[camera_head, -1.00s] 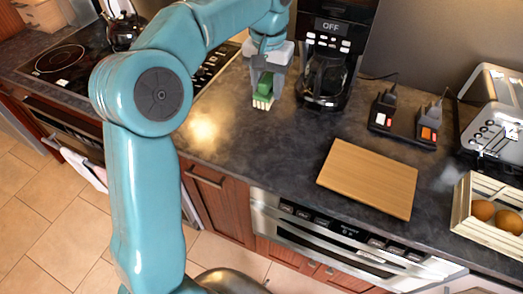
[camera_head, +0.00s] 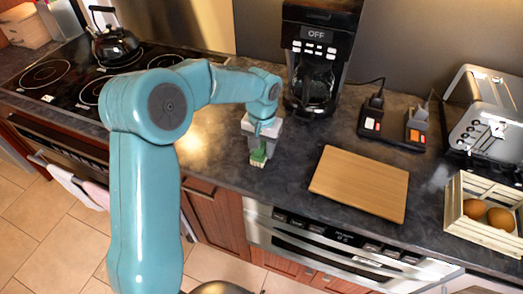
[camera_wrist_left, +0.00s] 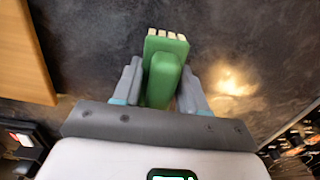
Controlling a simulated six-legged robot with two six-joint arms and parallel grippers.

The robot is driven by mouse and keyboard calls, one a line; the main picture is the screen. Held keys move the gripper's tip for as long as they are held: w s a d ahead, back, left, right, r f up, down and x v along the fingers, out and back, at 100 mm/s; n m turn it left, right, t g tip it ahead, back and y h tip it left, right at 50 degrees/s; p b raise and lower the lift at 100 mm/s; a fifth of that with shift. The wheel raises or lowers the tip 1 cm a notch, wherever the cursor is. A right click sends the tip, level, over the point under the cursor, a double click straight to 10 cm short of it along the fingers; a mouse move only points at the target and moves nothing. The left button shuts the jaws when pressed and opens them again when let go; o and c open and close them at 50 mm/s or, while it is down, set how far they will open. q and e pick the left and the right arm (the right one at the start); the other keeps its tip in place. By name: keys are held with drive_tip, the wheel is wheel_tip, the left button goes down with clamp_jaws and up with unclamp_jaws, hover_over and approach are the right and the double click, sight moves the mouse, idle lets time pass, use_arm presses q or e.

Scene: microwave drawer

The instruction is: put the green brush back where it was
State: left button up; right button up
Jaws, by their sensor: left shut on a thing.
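The green brush (camera_head: 258,158) has a green body and pale bristles. My left gripper (camera_head: 259,150) is shut on it, above the dark counter near its front edge, left of the wooden board. In the left wrist view the brush (camera_wrist_left: 165,75) sits between the two grey fingers, with its pale bristle end pointing away from the gripper. I cannot tell whether the brush touches the counter. My right gripper is not in view.
A wooden cutting board (camera_head: 360,183) lies right of the gripper. A coffee maker (camera_head: 318,60) stands behind. A power strip (camera_head: 392,128), toaster (camera_head: 490,118) and crate of brown round items (camera_head: 485,236) are to the right. A cooktop with a kettle (camera_head: 115,44) is left.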

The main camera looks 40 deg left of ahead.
use_arm(q)
drive_tip(key=shift+f, duration=1.05)
drive_tip(key=shift+f, duration=0.15)
drive_tip(key=o, duration=1)
drive_tip(key=shift+a, duration=0.1)
drive_tip(key=shift+r, duration=0.35)
wheel_tip(320, 180, up, 12)
drive_tip(key=shift+f, duration=0.15)
